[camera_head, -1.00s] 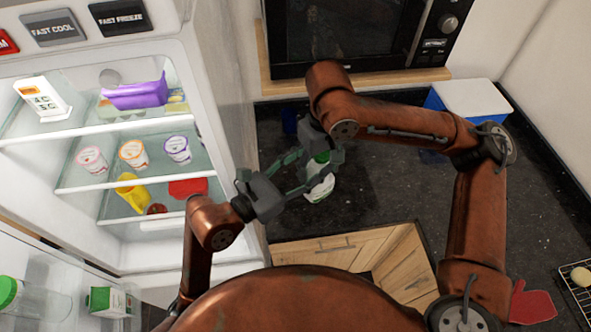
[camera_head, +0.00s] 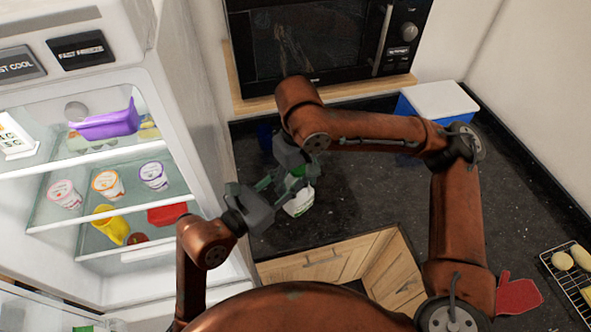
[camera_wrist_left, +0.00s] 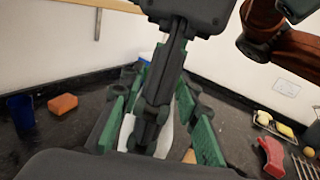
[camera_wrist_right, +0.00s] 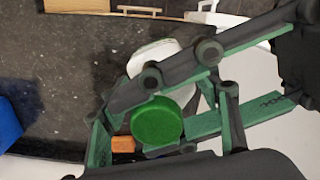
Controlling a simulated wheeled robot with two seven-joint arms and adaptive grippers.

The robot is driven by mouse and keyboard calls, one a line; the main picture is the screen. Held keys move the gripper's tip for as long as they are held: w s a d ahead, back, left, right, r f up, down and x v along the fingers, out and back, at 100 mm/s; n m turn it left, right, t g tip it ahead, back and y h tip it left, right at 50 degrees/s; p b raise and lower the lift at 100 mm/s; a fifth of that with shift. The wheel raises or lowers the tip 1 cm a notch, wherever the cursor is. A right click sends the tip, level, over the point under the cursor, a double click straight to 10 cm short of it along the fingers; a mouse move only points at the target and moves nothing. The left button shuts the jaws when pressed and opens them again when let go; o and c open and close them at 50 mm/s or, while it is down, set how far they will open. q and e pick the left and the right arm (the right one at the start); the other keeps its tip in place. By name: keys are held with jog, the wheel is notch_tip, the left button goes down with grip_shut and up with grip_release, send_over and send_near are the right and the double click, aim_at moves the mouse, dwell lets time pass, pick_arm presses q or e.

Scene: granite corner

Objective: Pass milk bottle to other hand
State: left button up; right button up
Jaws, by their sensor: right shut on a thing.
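The milk bottle (camera_head: 299,203) is white with a green cap (camera_wrist_right: 157,120). It hangs tilted between my two grippers, over the dark counter. My right gripper (camera_head: 296,180) is shut on it near the cap. In the right wrist view, the cap shows between the finger links and the white body (camera_wrist_right: 152,58) lies beyond. My left gripper (camera_head: 277,187) reaches in from the left. In the left wrist view, its green fingers stand apart on either side of the white bottle (camera_wrist_left: 166,138); no firm grip shows. The finger linkage and the right hand hide part of the bottle.
The open fridge (camera_head: 180,85) stands at left with cups on its shelves. A microwave (camera_head: 320,45) is behind the counter. A blue box with a white lid (camera_head: 437,100), a red mitt (camera_head: 517,296) and a wire rack (camera_head: 565,285) are at right. Middle counter is clear.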

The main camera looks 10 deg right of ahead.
pick_arm(q)
jog(key=shift+w+a, duration=0.2)
jog(key=shift+w, duration=0.2)
grip_shut()
pick_arm(e)
jog(key=shift+s, duration=0.15)
pick_arm(q)
jog(key=shift+f, duration=0.1)
pick_arm(e)
jog(key=o, duration=1.4)
jog(key=shift+d, duration=0.1)
jog(key=shift+c, duration=0.2)
pick_arm(q)
jog(key=shift+s, duration=0.15)
pick_arm(e)
jog(key=o, duration=0.4)
pick_arm(q)
jog(key=shift+d, duration=0.1)
jog(key=shift+s, duration=0.1)
